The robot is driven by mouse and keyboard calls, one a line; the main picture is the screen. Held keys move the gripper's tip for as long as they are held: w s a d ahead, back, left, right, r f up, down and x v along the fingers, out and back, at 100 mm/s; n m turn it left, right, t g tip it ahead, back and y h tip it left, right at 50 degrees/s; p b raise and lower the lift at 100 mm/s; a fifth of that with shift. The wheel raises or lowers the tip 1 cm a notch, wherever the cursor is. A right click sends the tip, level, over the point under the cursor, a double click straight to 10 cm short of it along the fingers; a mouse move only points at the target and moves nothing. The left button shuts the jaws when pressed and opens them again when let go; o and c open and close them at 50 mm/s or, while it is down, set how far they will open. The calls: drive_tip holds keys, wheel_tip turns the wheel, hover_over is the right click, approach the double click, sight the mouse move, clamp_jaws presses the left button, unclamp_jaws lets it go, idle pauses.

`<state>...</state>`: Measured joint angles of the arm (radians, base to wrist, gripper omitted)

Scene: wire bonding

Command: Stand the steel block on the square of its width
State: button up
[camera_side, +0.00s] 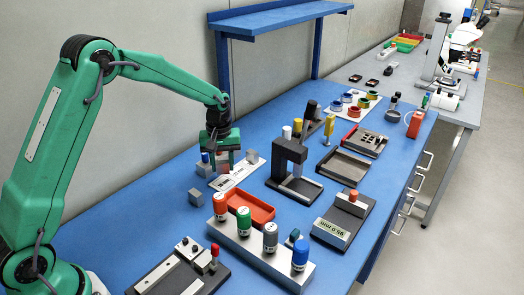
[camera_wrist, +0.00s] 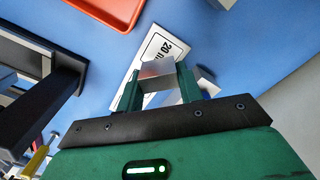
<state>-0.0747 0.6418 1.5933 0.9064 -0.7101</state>
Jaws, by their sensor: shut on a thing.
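My gripper (camera_side: 222,163) is low over the white card (camera_side: 240,174), its green fingers shut on a grey steel block. In the wrist view, the block (camera_wrist: 157,70) shows as a bright metal face between the two fingertips (camera_wrist: 158,87). It covers part of the white card, which also shows there (camera_wrist: 148,49) with a printed label reading "20 m", the rest hidden. Whether the block touches the card, and which square lies under it, I cannot tell.
Grey blocks stand near the card, one in front (camera_side: 195,197), one at its left (camera_side: 203,169), one at its far end (camera_side: 251,156). A red tray (camera_side: 258,208) and a dark press-like stand (camera_side: 287,160) are to the right. Capped bottles (camera_side: 243,219) stand in front.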

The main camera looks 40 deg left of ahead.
sight(224, 182)
drive_tip(key=shift+w+a+f, duration=0.15)
drive_tip(key=shift+a, duration=0.15)
drive_tip(key=shift+f, duration=0.1)
drive_tip(key=shift+f, duration=1.9)
drive_tip(key=shift+f, duration=0.15)
drive_tip(key=o, duration=1.2)
drive_tip(key=shift+o, duration=0.2)
